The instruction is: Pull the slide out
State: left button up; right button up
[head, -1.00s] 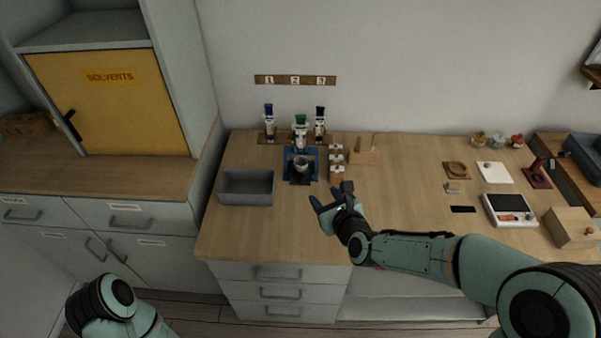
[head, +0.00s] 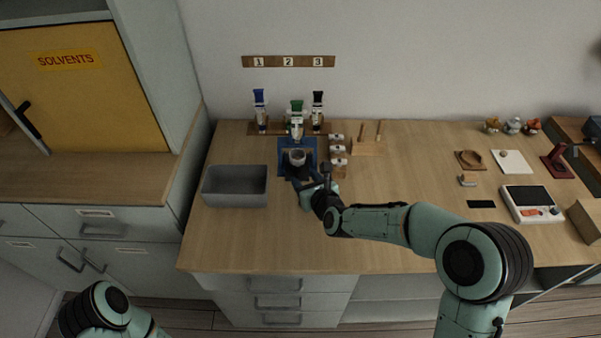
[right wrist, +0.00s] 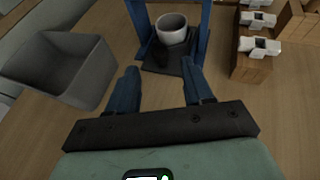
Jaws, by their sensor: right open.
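The slide is a dark flat plate (right wrist: 160,62) in the base of a blue stand (right wrist: 204,30). A light grey cup (right wrist: 172,28) stands upright on it. In the head view the stand (head: 283,146) is at the back of the bench, with the cup (head: 297,157) inside it. My right gripper (right wrist: 159,68) is open, its two blue fingers pointing at the slide's front edge. The right fingertip overlaps the slide's front right corner in the right wrist view; I cannot tell if they touch. My left gripper is out of the frame.
A grey bin (head: 236,186) stands left of the stand. A wooden block with white-topped pieces (head: 338,152) is close on its right. Tubes with blue, green and black tops (head: 297,106) stand behind. The bench front is clear.

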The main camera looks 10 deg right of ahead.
aim_at(298, 173)
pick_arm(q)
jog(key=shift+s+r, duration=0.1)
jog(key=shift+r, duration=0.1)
pick_arm(e)
jog(key=shift+x, duration=2.25)
jog(key=shift+c, duration=0.3)
grip_shut()
jog(key=shift+s+a+b, duration=0.1)
jog(key=shift+s+b, duration=0.2)
jog(key=shift+s, duration=0.05)
jog(key=s+b, duration=0.2)
jog(key=s+a+b, duration=0.1)
jog(key=s+b, duration=0.1)
jog(key=s, duration=0.1)
jog(key=s+b, duration=0.1)
jog(key=s, duration=0.2)
jog(key=shift+a+b, duration=0.3)
jog(key=shift+b, duration=0.1)
jog(key=shift+s+a, duration=0.1)
jog(key=shift+s, duration=0.45)
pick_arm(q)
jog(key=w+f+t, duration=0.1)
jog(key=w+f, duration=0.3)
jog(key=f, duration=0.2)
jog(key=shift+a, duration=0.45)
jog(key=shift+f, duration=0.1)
pick_arm(e)
jog(key=shift+o, duration=0.3)
grip_release()
